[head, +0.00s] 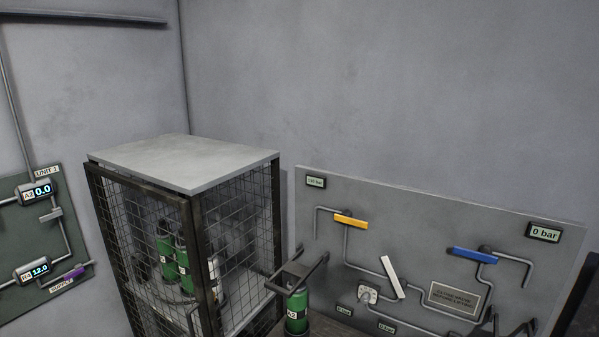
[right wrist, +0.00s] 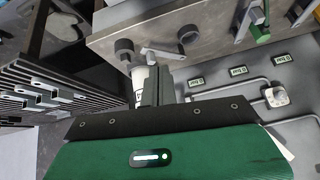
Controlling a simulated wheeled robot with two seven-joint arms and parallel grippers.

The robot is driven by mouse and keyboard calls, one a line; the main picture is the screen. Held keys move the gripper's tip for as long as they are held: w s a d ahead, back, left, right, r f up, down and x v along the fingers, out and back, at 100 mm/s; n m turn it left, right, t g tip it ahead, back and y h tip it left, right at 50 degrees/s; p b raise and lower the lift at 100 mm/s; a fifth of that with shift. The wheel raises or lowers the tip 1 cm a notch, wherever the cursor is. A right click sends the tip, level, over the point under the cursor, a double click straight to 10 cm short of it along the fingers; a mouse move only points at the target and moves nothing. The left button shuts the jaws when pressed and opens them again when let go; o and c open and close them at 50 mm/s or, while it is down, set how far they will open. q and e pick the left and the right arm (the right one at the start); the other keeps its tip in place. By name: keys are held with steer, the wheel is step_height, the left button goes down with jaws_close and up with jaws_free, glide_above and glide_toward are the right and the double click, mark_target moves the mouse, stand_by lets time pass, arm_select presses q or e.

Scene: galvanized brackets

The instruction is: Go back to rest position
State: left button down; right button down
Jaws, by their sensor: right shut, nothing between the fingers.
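My right gripper (right wrist: 158,85) shows in the right wrist view, its dark fingers together with nothing between them, in front of its green body. A white cylindrical thing with a dark mark (right wrist: 138,82) is just left of the fingers; I cannot tell whether they touch. A grey lever (right wrist: 162,54) sits just above the fingertips on a metal plate (right wrist: 190,30). In the head view I cannot make out the right gripper clearly; dark parts show at the bottom right edge. My left gripper is in neither view.
A mesh cage (head: 245,235) holds green cylinders (head: 166,258). A green cylinder (head: 297,312) stands beside it under a dark bracket. A grey valve panel (head: 420,225) has yellow (head: 350,221), white (head: 392,277) and blue (head: 475,256) handles. A green board (head: 65,215) hangs left.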

steer(key=s+a+r+n+g+y, duration=0.1)
steer(key=s+a+r+n+y, duration=0.25)
steer(key=s, duration=0.55)
steer(key=s+a+r+n+g, duration=0.25)
steer(key=s+a+n, duration=0.25)
steer(key=s+n, duration=0.25)
step_height(320, 180, down, 38)
steer(key=s+b, duration=0.2)
steer(key=b, duration=0.5)
steer(key=s+d+f+b, duration=0.1)
steer(key=s+f+b, duration=0.1)
steer(key=s+f, duration=0.7)
steer(key=s+d+f+g+b, duration=0.1)
steer(key=s+d+f+b, duration=0.1)
steer(key=s+f, duration=0.7)
step_height(320, 180, down, 6)
steer(key=shift+s+r+m+b, duration=0.15)
steer(key=shift+m+b, duration=0.15)
steer(key=shift+b, duration=0.45)
steer(key=shift+g, duration=0.25)
